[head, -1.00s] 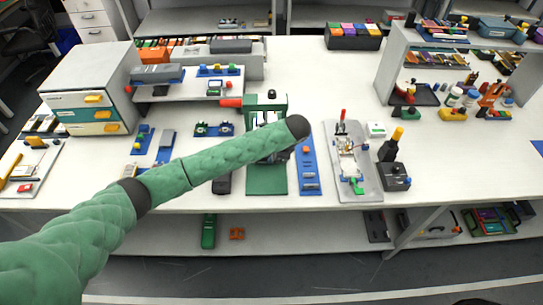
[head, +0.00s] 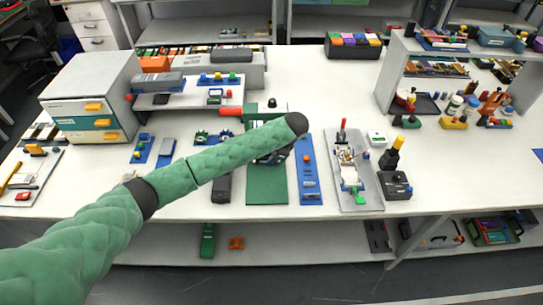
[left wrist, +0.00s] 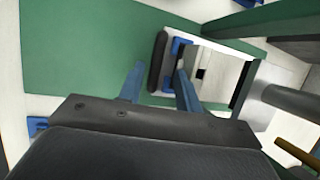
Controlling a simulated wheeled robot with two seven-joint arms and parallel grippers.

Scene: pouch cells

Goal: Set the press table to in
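The green press (head: 266,186) stands on the bench in the middle of the head view, its upper part mostly covered by my left arm. In the left wrist view its green base (left wrist: 75,50) lies below the fingers. A black bar (left wrist: 158,60) with blue mounts, apparently the press table's handle, sits in front of a pale plate (left wrist: 210,66). My left gripper (left wrist: 160,84) is open, its blue fingers apart, with the bar just beyond or between their tips; contact cannot be told. In the head view the gripper is largely hidden behind the arm. My right gripper is out of view.
A blue strip (head: 309,172) lies right of the press, then a grey tray (head: 366,200) with a red-handled fixture. A black box (head: 395,184) stands farther right. A drawer cabinet (head: 92,75) stands at the left.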

